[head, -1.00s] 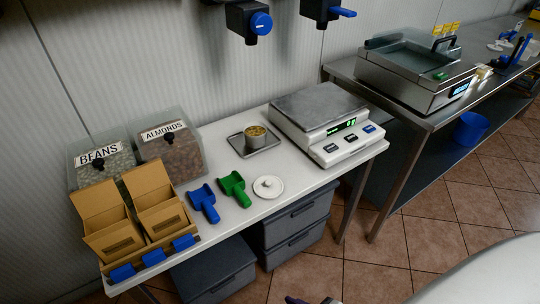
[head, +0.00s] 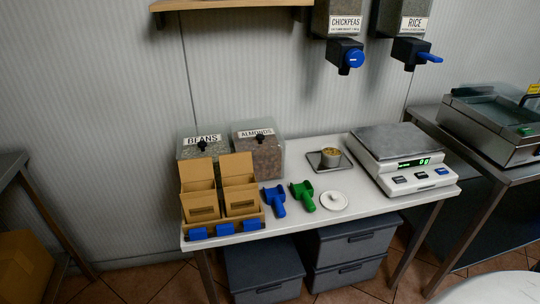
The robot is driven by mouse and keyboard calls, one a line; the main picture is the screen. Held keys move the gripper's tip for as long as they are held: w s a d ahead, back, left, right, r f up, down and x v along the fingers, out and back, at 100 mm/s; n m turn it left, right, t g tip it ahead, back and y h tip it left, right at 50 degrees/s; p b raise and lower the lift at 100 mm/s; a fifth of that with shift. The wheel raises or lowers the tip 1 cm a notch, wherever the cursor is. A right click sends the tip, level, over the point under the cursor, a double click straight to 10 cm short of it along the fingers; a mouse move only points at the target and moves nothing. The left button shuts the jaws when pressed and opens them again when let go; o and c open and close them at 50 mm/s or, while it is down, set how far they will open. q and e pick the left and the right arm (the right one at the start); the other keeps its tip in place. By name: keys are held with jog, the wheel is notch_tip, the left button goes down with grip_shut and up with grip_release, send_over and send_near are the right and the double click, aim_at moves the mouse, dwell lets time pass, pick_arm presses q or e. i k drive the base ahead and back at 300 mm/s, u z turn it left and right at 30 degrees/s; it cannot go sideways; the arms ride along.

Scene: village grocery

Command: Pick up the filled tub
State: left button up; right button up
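The filled tub (head: 331,156) is a small round metal-coloured tub with tan contents up near its rim. It stands upright on a small grey square tray (head: 345,163) towards the back of the white table, left of the scale. A round white lid with a knob (head: 334,201) lies on the table in front of the tray. Neither of my grippers is in view.
The scale (head: 404,160) reads zero. A green scoop (head: 303,196) and a blue scoop (head: 275,200) lie left of the lid. Bean and almond bins and cardboard boxes (head: 239,186) fill the table's left. Chickpea and rice dispensers (head: 346,54) hang above.

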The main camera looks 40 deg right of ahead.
aim_at(332, 154)
jog(key=u, duration=0.25)
jog(key=i, duration=0.9)
jog(key=z, duration=0.1)
